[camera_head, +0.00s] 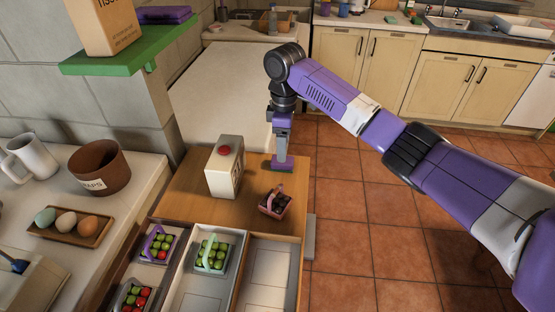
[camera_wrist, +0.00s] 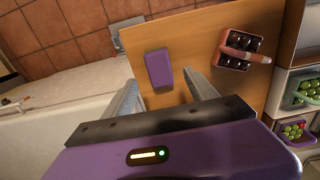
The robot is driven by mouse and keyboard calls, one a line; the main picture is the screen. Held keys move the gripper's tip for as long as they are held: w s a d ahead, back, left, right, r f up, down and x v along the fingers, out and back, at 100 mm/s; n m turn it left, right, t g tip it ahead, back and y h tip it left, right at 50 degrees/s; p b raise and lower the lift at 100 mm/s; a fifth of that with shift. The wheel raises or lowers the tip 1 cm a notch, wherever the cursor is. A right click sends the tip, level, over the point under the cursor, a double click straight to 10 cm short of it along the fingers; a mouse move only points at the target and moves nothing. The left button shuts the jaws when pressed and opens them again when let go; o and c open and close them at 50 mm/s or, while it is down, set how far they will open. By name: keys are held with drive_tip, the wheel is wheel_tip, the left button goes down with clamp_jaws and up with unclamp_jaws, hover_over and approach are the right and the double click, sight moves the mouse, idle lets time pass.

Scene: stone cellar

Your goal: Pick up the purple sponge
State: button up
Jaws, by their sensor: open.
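The purple sponge (camera_wrist: 158,68) lies flat on the wooden tabletop (camera_wrist: 195,40). In the wrist view it appears ahead of and between the two fingers of my gripper (camera_wrist: 165,88), which is open with nothing between its fingers. In the head view my gripper (camera_head: 282,150) points down over the far right part of the tabletop. The sponge (camera_head: 280,168) shows there as a purple patch right below the fingers, partly hidden by them. Whether the fingertips are level with the sponge cannot be told.
A white box with a red knob (camera_head: 224,166) stands left of my gripper. A small basket of dark fruit (camera_head: 275,203) sits nearer the front. Open compartments with fruit baskets (camera_head: 212,254) are in front. A green shelf (camera_head: 130,55) holds a tissue box and purple cloth.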

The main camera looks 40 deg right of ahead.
wheel_tip(320, 180, down, 7)
drive_tip(key=shift+w+r+p, duration=0.1)
drive_tip(key=shift+p, duration=0.5)
drive_tip(key=shift+c, duration=0.5)
drive_tip(key=c, duration=1.3)
drive_tip(key=shift+r, duration=0.1)
wheel_tip(320, 180, up, 20)
drive_tip(key=shift+f+b, duration=0.1)
drive_tip(key=shift+b, duration=0.3)
